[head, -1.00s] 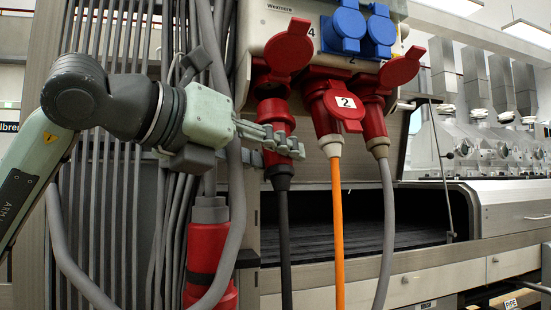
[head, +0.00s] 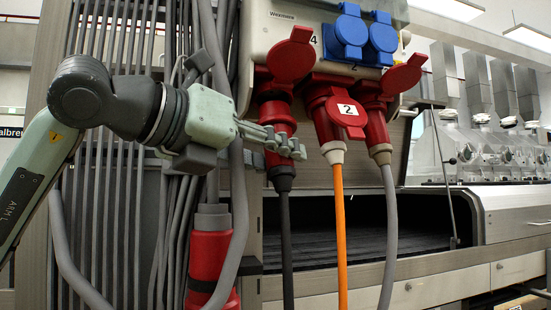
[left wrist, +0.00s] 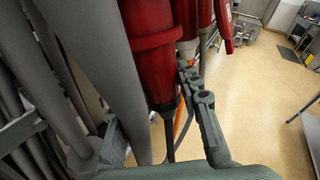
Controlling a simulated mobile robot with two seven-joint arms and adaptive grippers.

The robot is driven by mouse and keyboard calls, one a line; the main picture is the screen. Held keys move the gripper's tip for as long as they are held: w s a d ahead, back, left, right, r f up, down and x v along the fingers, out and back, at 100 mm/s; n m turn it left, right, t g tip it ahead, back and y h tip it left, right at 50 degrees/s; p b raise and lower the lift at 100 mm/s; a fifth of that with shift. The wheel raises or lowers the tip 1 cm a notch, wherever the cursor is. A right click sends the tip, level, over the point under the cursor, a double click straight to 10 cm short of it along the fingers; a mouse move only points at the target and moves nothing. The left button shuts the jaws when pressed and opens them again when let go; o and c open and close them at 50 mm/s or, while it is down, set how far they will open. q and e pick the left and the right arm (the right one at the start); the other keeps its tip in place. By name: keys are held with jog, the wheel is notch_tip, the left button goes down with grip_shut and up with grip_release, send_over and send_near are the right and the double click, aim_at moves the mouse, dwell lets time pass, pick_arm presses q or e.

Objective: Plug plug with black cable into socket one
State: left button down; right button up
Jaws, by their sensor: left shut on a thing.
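The red plug (head: 276,122) with the black cable (head: 286,240) stands upright under the leftmost red socket (head: 271,80) on the panel. Its top meets the socket's mouth; how deep it sits I cannot tell. The socket's round red lid (head: 291,56) is raised. My left gripper (head: 284,142) is shut on the plug's lower body from the left. In the left wrist view the plug (left wrist: 150,50) is large, with its black cable (left wrist: 169,135) below and gripper fingers (left wrist: 193,88) beside it. No number "one" is readable on this socket. My right gripper is not in view.
A red plug with an orange cable (head: 339,230) and one with a grey cable (head: 388,225) hang close on the right. Blue sockets (head: 348,33) sit above. A thick grey cable (head: 236,200) and a red connector (head: 211,255) hang left, near the gripper.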

aim_at(265, 127)
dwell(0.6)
pick_arm(q)
jog(key=shift+b, duration=0.55)
dwell(0.4)
jog(key=shift+w+a+r+p, duration=0.1)
jog(key=shift+w+r+p, duration=0.2)
jog(key=shift+r+p, duration=0.5)
dwell(0.3)
jog(key=shift+w+a+r, duration=0.1)
jog(key=shift+w+r, duration=0.1)
jog(key=shift+r, duration=0.6)
jog(key=shift+w+r+p, duration=0.2)
jog(key=shift+r+p, duration=0.3)
jog(key=shift+p, duration=0.05)
jog(key=c, duration=1)
grip_release()
jog(key=shift+f, duration=0.1)
jog(key=shift+a, duration=0.1)
jog(key=v, duration=1.2)
